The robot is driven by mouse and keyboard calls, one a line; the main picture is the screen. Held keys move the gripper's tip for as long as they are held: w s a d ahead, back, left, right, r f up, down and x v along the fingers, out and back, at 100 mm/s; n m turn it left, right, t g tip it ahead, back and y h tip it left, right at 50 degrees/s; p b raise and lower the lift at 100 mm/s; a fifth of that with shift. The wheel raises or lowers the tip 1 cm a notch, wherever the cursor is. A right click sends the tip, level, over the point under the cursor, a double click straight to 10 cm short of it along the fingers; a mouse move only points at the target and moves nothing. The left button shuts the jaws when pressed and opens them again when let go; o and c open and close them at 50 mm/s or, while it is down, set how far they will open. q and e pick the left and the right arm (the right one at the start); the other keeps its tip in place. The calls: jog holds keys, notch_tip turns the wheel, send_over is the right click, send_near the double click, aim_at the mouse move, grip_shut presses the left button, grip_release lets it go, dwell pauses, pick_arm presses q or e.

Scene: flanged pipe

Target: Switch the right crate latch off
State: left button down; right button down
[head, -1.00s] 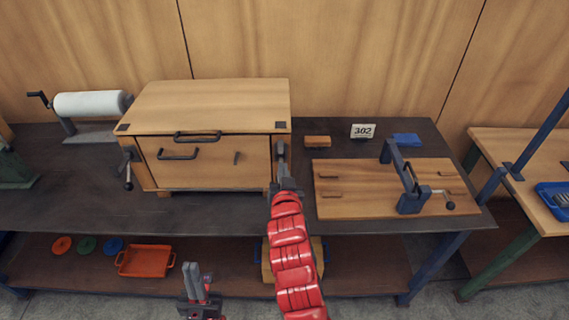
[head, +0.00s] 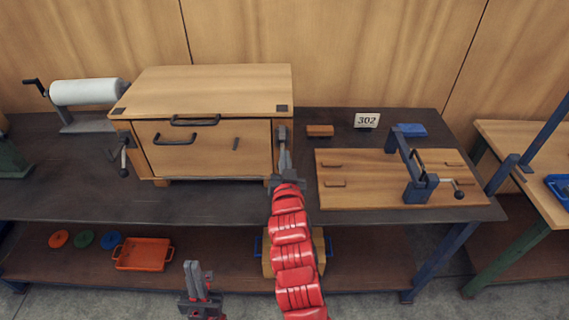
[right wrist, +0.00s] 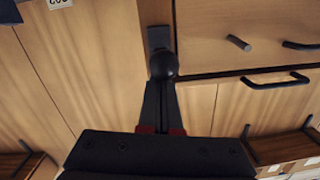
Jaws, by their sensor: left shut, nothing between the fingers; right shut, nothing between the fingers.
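The wooden crate (head: 212,88) stands on the dark bench, with black handles on its front. The right crate latch (head: 282,132) is on the front's right edge, and the gripper partly covers it. In the right wrist view its dark plate (right wrist: 158,38) and round black knob (right wrist: 164,65) show. My right gripper (head: 285,160) is shut and empty at this latch. Its fingertips (right wrist: 162,88) are right at the knob; I cannot tell whether they touch. The left latch (head: 124,158) hangs with its ball end down. My left gripper (head: 193,268) is shut and empty, low in front of the bench.
A board with a blue clamp (head: 417,175) lies right of the crate. A brown block (head: 320,130), a 302 sign (head: 367,120) and a blue item (head: 410,130) stand behind it. A white roll (head: 84,91) is at left. An orange tray (head: 143,254) sits on the lower shelf.

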jog(key=shift+w+f+t+b, duration=0.2)
jog(key=shift+f+t+b, duration=0.9)
jog(key=shift+b, duration=3.2)
jog(key=shift+w+f+t+b, duration=0.2)
jog(key=shift+f+t+b, duration=0.85)
jog(key=shift+b, duration=3.3)
jog(key=shift+w+f+t+b, duration=0.2)
jog(key=shift+f+t+b, duration=0.85)
jog(key=shift+b, duration=3.25)
jog(key=shift+r+t, duration=0.4)
jog(key=shift+r, duration=0.1)
